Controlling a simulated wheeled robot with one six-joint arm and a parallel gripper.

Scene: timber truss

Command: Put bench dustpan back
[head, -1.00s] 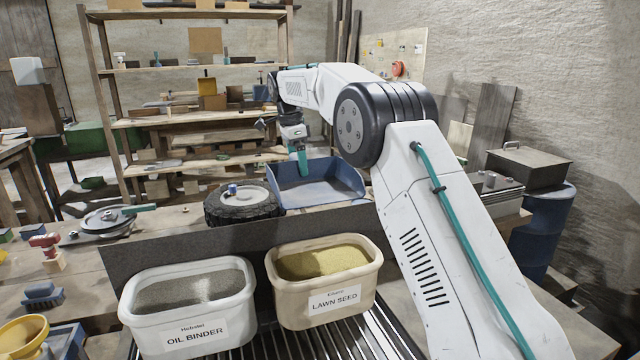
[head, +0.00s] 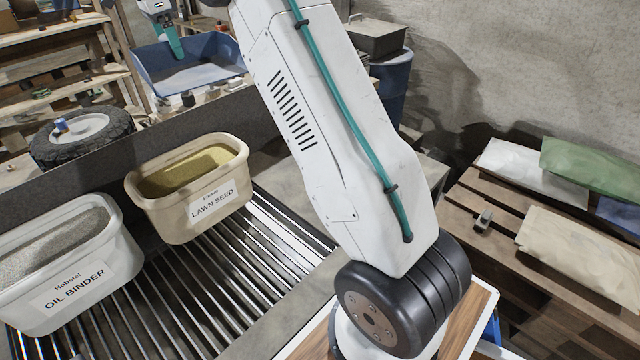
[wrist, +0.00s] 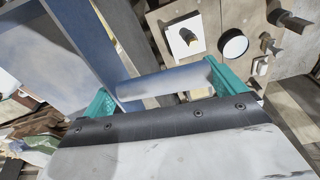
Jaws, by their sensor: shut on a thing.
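The bench dustpan is a blue open tray (head: 190,72) at the top left of the head view, beyond the dark upright panel. My gripper (head: 170,38), with teal fingers, is at its rear edge in the head view. In the wrist view, the teal fingers of my gripper (wrist: 160,86) are shut on the pale blue-grey handle of the dustpan, and its blue body (wrist: 85,40) fills the upper left. I cannot tell whether the dustpan touches the surface under it.
A tyre (head: 85,138) lies left of the dustpan. An oil binder tub (head: 70,265) and a lawn seed tub (head: 190,190) stand on the slatted rack (head: 200,290) in front of the dark panel (head: 50,195). A pallet with bags (head: 575,245) is at right.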

